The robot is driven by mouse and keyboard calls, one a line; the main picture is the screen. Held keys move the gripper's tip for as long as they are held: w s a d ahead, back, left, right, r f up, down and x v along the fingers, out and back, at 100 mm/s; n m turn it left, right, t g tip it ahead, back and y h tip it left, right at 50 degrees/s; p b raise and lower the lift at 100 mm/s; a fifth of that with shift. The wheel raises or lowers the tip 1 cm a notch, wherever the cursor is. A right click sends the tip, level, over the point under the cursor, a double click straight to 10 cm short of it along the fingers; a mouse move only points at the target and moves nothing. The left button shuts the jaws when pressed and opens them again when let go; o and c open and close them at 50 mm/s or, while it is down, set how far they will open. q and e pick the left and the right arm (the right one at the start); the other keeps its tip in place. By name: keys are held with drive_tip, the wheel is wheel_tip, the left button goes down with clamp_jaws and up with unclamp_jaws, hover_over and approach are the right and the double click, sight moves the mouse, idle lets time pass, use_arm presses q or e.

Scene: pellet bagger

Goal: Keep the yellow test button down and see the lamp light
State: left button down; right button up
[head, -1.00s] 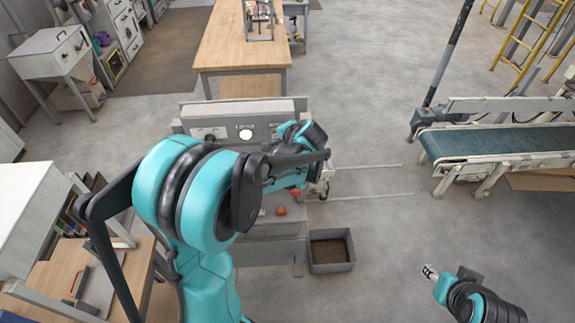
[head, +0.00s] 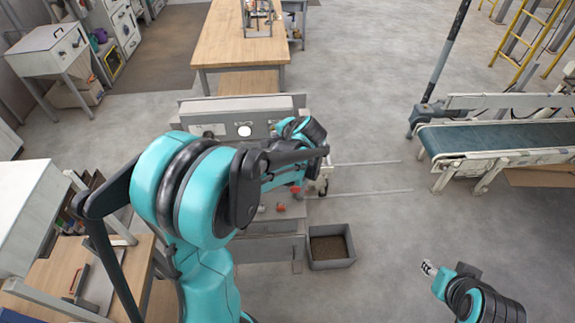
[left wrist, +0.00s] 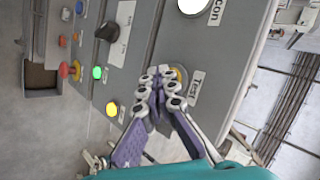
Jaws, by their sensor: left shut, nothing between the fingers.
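My left gripper (left wrist: 163,88) is shut and empty, its fingertips at the button by the "Test" label (left wrist: 196,90) on a grey panel (left wrist: 135,75). The fingers cover most of the yellow test button (left wrist: 181,73); only part of its rim shows. I cannot tell how far down it is. A round lamp (left wrist: 193,5) at the top edge of the left wrist view looks bright white, its label cut off; a white round face (head: 245,130) shows on the machine in the head view. There my left arm hides the fingertips. My right gripper (head: 429,268) is at the lower right, away from the machine.
A grey bin (head: 331,246) stands on the floor. A conveyor (head: 500,138) is at the right, with clear floor between.

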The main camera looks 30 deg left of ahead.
use_arm(q)
drive_tip(key=shift+s+d, duration=0.45)
drive_tip(key=shift+s, duration=0.3)
drive_tip(key=shift+s+d, duration=0.45)
drive_tip(key=shift+s, duration=0.25)
drive_tip(key=shift+s+d, duration=0.4)
drive_tip(key=shift+s, duration=0.3)
drive_tip(key=shift+s+d, duration=0.45)
drive_tip(key=shift+s, duration=0.25)
